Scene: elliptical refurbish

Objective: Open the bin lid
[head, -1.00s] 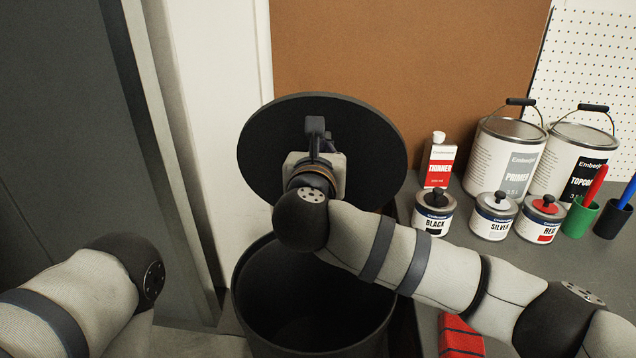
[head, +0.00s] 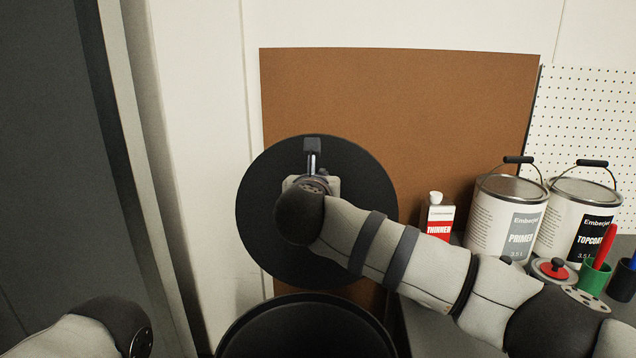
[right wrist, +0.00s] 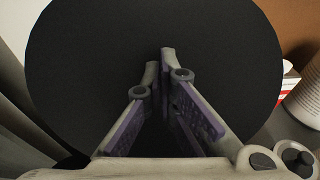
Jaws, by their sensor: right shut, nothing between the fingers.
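The bin lid (head: 270,245) is a round black disc. It stands raised, steeply upright, behind the black bin (head: 235,338), and its flat face is toward me. The bin's mouth is uncovered at the bottom edge of the head view. My right gripper (head: 312,150) is in front of the lid's face, partly hidden by my own wrist. In the right wrist view its fingers (right wrist: 160,62) come together with nothing between them, and the lid (right wrist: 90,50) fills most of the background. I cannot tell whether the fingertips touch the lid. My left gripper is out of view.
A brown board (head: 400,110) leans on the white wall behind the lid. To the right, a grey worktop (head: 430,320) holds a thinner bottle (head: 438,215), primer can (head: 505,225), topcoat can (head: 578,225) and green cup (head: 593,277). A dark panel (head: 45,170) stands at the left.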

